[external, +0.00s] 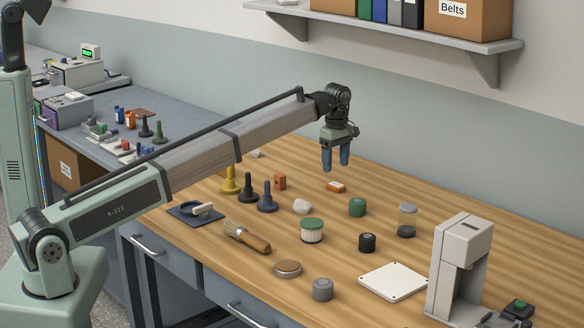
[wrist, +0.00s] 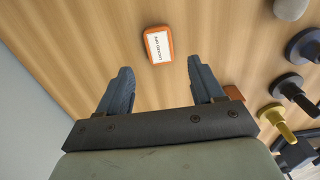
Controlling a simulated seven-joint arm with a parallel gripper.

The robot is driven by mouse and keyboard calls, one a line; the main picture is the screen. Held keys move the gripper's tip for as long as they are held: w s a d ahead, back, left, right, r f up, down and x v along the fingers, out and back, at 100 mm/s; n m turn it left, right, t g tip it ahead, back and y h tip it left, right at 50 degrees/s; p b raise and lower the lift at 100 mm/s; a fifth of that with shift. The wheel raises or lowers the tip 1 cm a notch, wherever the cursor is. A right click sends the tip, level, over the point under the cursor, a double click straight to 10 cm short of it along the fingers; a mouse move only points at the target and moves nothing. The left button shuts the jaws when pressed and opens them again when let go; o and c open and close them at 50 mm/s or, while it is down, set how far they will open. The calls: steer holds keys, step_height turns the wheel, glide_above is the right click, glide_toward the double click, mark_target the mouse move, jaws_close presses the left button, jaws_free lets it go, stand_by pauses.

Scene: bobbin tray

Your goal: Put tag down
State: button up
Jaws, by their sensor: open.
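The tag (external: 335,187) is a small orange piece with a white label. It lies flat on the wooden table below my gripper, apart from the fingers. In the wrist view the tag (wrist: 158,44) shows its printed label, a little beyond the fingertips and roughly centred between them. My gripper (external: 336,168) points down above the table with its two blue fingers apart. In the wrist view my gripper (wrist: 160,68) is open, with nothing between its fingers.
An orange-brown block (external: 280,182) and black, blue and yellow spools (external: 230,180) stand left of the tag. A whitish lump (external: 302,206), a green cylinder (external: 357,207) and a glass jar (external: 407,220) stand nearby. Bare wood surrounds the tag.

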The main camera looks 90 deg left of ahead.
steer(key=shift+r, duration=3)
